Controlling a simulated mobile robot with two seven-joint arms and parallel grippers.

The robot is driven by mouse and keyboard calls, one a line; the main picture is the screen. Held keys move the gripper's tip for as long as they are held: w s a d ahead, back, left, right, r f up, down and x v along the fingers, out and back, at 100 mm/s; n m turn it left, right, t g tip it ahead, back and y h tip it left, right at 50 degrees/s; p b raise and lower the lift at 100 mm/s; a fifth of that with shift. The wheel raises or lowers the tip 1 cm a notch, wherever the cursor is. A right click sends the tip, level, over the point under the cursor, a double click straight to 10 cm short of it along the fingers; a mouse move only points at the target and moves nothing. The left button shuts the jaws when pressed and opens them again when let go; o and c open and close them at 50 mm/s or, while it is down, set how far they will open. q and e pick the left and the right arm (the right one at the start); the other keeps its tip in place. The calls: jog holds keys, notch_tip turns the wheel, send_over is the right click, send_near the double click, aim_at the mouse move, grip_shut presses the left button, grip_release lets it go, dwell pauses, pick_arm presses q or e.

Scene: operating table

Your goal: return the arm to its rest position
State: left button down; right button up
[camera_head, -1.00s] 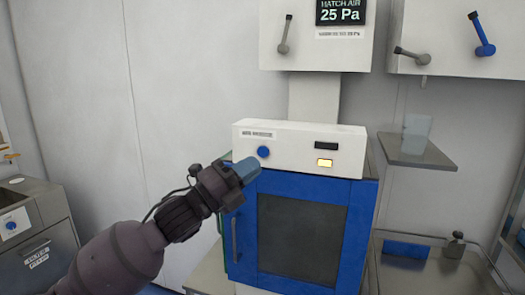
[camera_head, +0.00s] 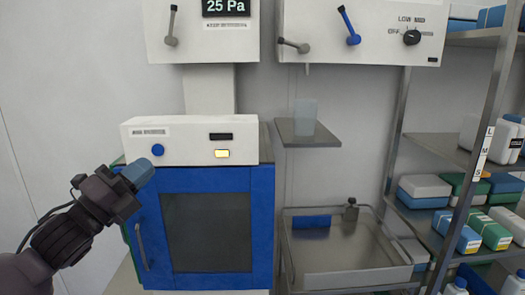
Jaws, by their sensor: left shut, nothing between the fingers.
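My left arm comes in from the lower left. My left gripper (camera_head: 136,174) is shut and empty, with its blue-grey fingertips pointing up and to the right. In the picture it overlaps the upper left corner of the blue-doored cabinet (camera_head: 262,225), just below the white control panel (camera_head: 190,128) with its blue knob (camera_head: 158,150) and lit yellow button (camera_head: 222,153). I cannot tell whether the fingertips touch the cabinet. The cabinet door is shut, and its grey handle (camera_head: 142,248) is below the gripper. My right gripper is not in view.
A small grey shelf (camera_head: 309,137) holds a translucent cup (camera_head: 305,115). Below it is a metal tray (camera_head: 350,270) with a blue item and a small grey object. A rack (camera_head: 432,158) with several boxes stands at the right. Wall boxes with levers hang above.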

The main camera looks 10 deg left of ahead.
pick_arm(q)
notch_tip(320, 180, down, 26)
jog(key=a+n+g+y, duration=0.3)
jog(key=n+y, duration=0.5)
jog(key=n, duration=1.1)
jog(key=s+d+f+n+g+y, duration=0.1)
jog(key=s+d+f+n+g, duration=0.2)
jog(key=s+f, duration=0.5)
jog(key=s+d+f+n+g+y, duration=0.1)
jog(key=s+d+f+n+g, duration=0.1)
jog(key=s+f, duration=0.7)
notch_tip(320, 180, down, 5)
jog(key=shift+s+d+f+n+g, duration=0.1)
jog(key=shift+s+d+n+g, duration=0.25)
jog(key=shift+d+n, duration=0.6)
